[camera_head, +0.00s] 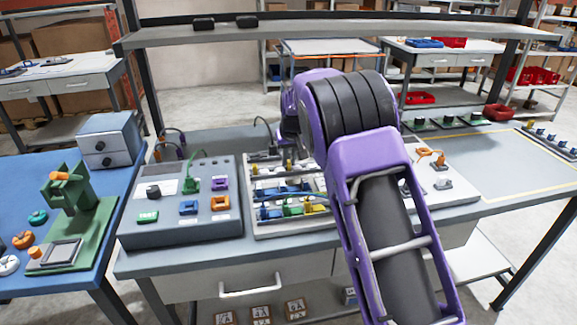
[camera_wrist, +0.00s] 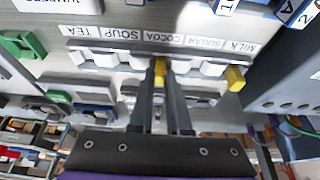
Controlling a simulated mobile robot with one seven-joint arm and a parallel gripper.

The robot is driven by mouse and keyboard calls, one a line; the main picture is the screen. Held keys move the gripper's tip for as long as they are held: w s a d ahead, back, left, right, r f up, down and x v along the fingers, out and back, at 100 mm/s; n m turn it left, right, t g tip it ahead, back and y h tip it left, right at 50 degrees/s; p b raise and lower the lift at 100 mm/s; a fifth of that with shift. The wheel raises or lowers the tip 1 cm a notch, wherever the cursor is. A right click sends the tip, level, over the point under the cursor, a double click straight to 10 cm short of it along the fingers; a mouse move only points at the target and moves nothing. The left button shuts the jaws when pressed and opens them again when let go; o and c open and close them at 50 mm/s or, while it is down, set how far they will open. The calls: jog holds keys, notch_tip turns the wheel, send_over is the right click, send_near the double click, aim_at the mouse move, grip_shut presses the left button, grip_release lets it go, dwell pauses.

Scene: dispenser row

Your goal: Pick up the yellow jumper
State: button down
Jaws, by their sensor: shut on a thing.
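In the wrist view my gripper (camera_wrist: 160,88) has its two fingers close together around a small yellow jumper (camera_wrist: 160,67). The jumper sits between the fingertips, by the labelled row, near the COCOA label. Whether it is still seated in the row or lifted clear, I cannot tell. A second yellow piece (camera_wrist: 236,78) stands at the MILK end of the row, apart from my fingers. In the head view my purple arm hides the gripper and part of the dispenser panel (camera_head: 247,228).
A grey control box (camera_head: 137,216) with coloured blocks stands left of the panel. A blue table (camera_head: 112,236) with a green fixture (camera_head: 70,190) is further left. The grey worktop (camera_head: 500,160) is mostly clear at right. A shelf (camera_head: 330,32) spans above the bench.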

notch_tip(320, 180, up, 10)
jog(key=shift+p, duration=0.35)
jog(key=shift+r+p, duration=0.95)
jog(key=shift+r, duration=0.05)
dwell(0.6)
jog(key=shift+r, duration=0.1)
dwell(0.3)
notch_tip(320, 180, up, 3)
jog(key=shift+f, duration=0.1)
dwell(0.3)
send_over(289, 162)
jog(key=w+d, duration=0.2)
jog(key=d, duration=0.3)
notch_tip(289, 162, down, 8)
jog(key=shift+s+a+f+b, duration=0.15)
jog(key=shift+f+b, duration=0.35)
jog(key=shift+f, duration=0.7)
jog(key=shift+s+f+b, duration=0.1)
jog(key=shift+f+b, duration=0.4)
jog(key=shift+f, duration=0.65)
